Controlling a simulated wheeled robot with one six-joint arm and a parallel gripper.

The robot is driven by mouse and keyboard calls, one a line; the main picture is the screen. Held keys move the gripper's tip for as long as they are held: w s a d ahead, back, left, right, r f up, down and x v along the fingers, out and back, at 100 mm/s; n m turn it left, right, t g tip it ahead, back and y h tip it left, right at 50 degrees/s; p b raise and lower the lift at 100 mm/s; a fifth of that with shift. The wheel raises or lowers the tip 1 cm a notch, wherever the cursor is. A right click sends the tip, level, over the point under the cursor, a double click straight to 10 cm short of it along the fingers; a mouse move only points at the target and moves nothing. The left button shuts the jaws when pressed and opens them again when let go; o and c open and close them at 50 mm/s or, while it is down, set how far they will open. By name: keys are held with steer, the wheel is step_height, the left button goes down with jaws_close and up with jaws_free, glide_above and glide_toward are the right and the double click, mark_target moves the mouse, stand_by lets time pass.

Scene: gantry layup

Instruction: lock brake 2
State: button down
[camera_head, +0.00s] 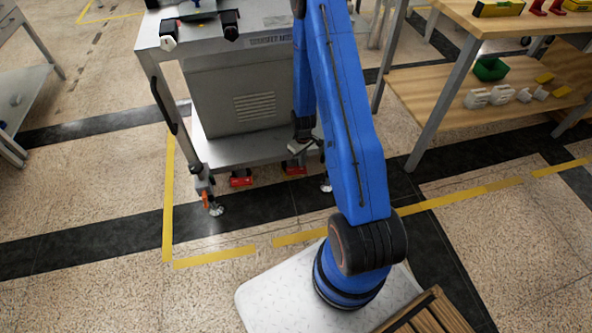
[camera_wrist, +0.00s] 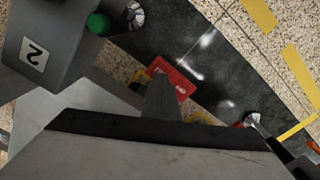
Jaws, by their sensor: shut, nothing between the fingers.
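A grey block with a white label reading 2 (camera_wrist: 33,54) is at upper left in the wrist view, with a green rounded knob (camera_wrist: 97,23) beside it. A red pedal-like plate (camera_wrist: 184,83) with faint white marks lies below, partly covered by my gripper. A red part (camera_head: 294,168) also shows under the cart in the head view, and another (camera_head: 241,178) to its left. My gripper (camera_wrist: 161,92) is shut and empty, in front of the red plate in the wrist view; contact cannot be told. In the head view my gripper (camera_head: 304,146) is at the cart's lower shelf, partly hidden by my arm.
The grey cart (camera_head: 235,95) stands on levelling feet; its left leg has an orange lever (camera_head: 205,197) above its foot (camera_head: 215,208). A wooden workbench (camera_head: 455,95) with shelves is at right. Yellow-taped floor (camera_head: 215,257) in front of the cart is clear.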

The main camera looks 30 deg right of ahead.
steer(key=shift+r, duration=2.35)
steer(key=shift+r, duration=0.1)
step_height(320, 180, up, 16)
steer(key=t, duration=0.1)
glide_above(302, 169)
steer(key=a, duration=0.3)
steer(key=s+a+r+m+t, duration=0.1)
steer(key=s+a+r, duration=0.15)
steer(key=r, duration=0.55)
steer(key=s+a+r, duration=0.2)
steer(key=a+r, duration=0.1)
steer(key=r, duration=0.5)
steer(key=s+a+r+m+t, duration=0.1)
steer(key=s+a+r, duration=0.2)
steer(key=s+r, duration=0.6)
steer(key=s+a+r+t, duration=0.1)
steer(key=s+a+r, duration=0.3)
steer(key=s, duration=1.2)
step_height(302, 169, up, 5)
steer(key=shift+s+a+f+m+t, duration=0.1)
steer(key=shift+s+a+m+t, duration=0.05)
steer(key=shift+s+m+t, duration=0.2)
